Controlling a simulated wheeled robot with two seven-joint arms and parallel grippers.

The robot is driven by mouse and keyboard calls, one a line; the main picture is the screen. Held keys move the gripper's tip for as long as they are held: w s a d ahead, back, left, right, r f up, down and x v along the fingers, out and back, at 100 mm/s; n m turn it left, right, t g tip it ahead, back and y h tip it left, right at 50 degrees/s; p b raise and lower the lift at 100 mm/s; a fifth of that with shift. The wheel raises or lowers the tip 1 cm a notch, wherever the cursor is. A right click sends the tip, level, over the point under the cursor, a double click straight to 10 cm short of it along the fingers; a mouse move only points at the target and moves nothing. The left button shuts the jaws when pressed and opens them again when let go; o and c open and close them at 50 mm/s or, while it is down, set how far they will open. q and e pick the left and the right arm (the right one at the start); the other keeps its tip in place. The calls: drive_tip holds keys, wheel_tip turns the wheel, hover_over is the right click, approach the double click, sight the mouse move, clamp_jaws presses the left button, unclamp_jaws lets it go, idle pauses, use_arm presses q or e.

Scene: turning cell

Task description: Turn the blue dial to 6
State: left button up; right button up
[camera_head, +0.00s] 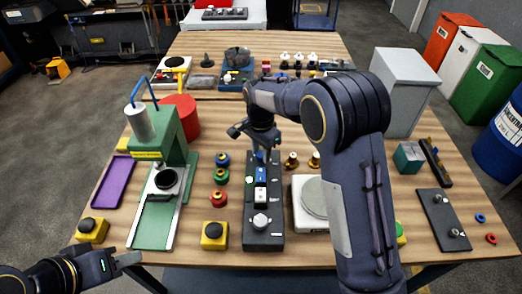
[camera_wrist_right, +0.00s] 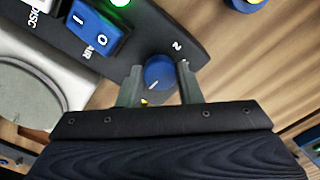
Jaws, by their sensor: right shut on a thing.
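The blue dial (camera_wrist_right: 159,72) is on a dark control panel (camera_wrist_right: 190,22), between the two fingers of my right gripper (camera_wrist_right: 159,84) in the right wrist view. The gripper is shut on it. A white line on the dial points to the lower left of that view; a numeral 2 shows beside the dial, other marks are hidden or unreadable. In the head view the panel (camera_head: 263,240) lies mid-table, and my right gripper (camera_head: 262,153) is at its far end, hiding the dial. My left gripper (camera_head: 130,262) is at the lower left, away from the panel; its opening is unclear.
A blue rocker switch (camera_wrist_right: 95,28) and a lit green lamp (camera_wrist_right: 120,2) sit near the dial. A white scale (camera_head: 300,222) stands right of the panel. Red and green round knobs and a yellow button box (camera_head: 214,243) stand to its left. A green press (camera_head: 165,145) is further left.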

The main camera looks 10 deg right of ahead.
sight(261, 153)
drive_tip(key=o, duration=1)
drive_tip(key=shift+r+b, duration=0.4)
drive_tip(key=shift+r, duration=3.55)
drive_tip(key=s+d+r+n+t+y, duration=0.1)
drive_tip(key=s+d+r+n+y, duration=0.15)
drive_tip(key=s+d, duration=0.4)
drive_tip(key=s+d+r+n+t+y, duration=0.1)
drive_tip(key=s+d+r+n+y, duration=0.2)
drive_tip(key=s, duration=0.6)
drive_tip(key=s+f+n+t, duration=0.1)
drive_tip(key=s, duration=0.4)
drive_tip(key=s+f+n+t+h, duration=0.1)
drive_tip(key=s+n, duration=0.1)
drive_tip(key=s, duration=0.3)
drive_tip(key=s+f+n+t, duration=0.1)
drive_tip(key=s, duration=0.4)
drive_tip(key=shift+s+f+t+h, duration=0.2)
drive_tip(key=shift+s+t+h, duration=0.1)
drive_tip(key=shift+t+h, duration=0.1)
